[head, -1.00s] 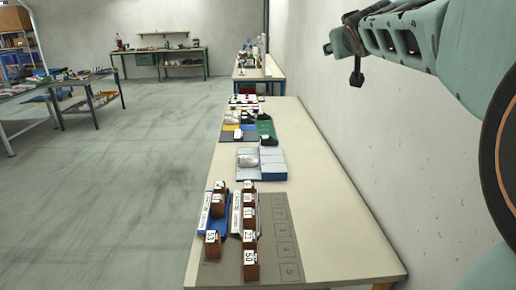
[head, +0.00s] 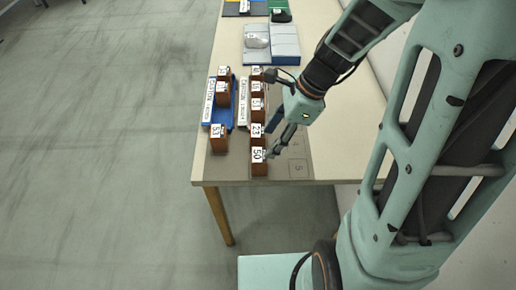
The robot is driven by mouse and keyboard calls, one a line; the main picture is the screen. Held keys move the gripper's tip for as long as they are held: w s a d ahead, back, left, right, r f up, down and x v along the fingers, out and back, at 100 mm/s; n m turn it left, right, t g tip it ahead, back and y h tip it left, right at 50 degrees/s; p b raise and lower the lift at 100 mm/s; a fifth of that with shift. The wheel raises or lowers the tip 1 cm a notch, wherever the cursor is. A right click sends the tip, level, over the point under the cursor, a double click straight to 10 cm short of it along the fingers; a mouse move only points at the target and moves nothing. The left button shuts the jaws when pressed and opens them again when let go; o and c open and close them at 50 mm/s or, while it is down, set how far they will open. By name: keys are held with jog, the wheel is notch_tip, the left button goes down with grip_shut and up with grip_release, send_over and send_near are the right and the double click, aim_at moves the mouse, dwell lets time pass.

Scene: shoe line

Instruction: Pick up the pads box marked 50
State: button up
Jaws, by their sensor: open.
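The pads box marked 50 (head: 259,166) is a small brown box with a white number label. It stands upright at the near end of a row of similar boxes on the grey mat, close to the table's front edge. My gripper (head: 269,115) is open over the right side of the row, with its fingers spread along the row. Its nearer finger appears beside the label of box 50; I cannot tell whether it touches. The box's right side is partly hidden by that finger.
Box 23 (head: 257,132) stands just behind box 50, with box 51 (head: 257,104) farther back. Box 53 (head: 218,139) stands to the left, before a blue tray (head: 231,118). The mat (head: 294,168) has numbered squares at right. A wall runs along the right.

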aim_at(260, 154)
jog(key=b+x, duration=0.1)
jog(key=x, duration=0.7)
jog(key=shift+w+a+f, duration=0.1)
jog(key=shift+f, duration=0.2)
jog(key=shift+c, duration=0.6)
jog(key=c, duration=0.8)
jog(key=shift+r, duration=0.15)
jog(key=shift+c, duration=0.2)
